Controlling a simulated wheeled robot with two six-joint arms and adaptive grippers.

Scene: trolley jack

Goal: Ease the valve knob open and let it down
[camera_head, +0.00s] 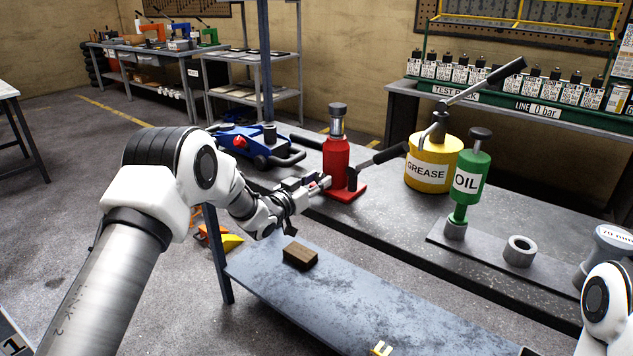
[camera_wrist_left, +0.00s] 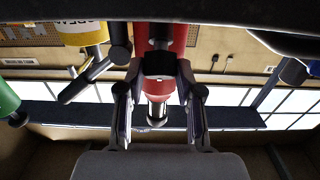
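A red bottle jack (camera_head: 336,158) with a grey ram stands upright on a red base on the dark bench. A black handle leans out from its right. In the left wrist view the red body (camera_wrist_left: 160,36) is upside down, ahead of the fingers. My left gripper (camera_head: 322,182) is low at the jack's near left side. Its fingers (camera_wrist_left: 158,85) are apart on either side of a small dark part (camera_wrist_left: 158,65) in front of the red body; contact is unclear. I cannot surely make out the valve knob. My right gripper is out of view.
A blue trolley jack (camera_head: 255,143) lies behind on the left. A yellow grease can (camera_head: 428,170) and green oil pump (camera_head: 471,178) stand to the right. A wooden block (camera_head: 299,256) rests on the lower shelf (camera_head: 345,292), whose middle is clear.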

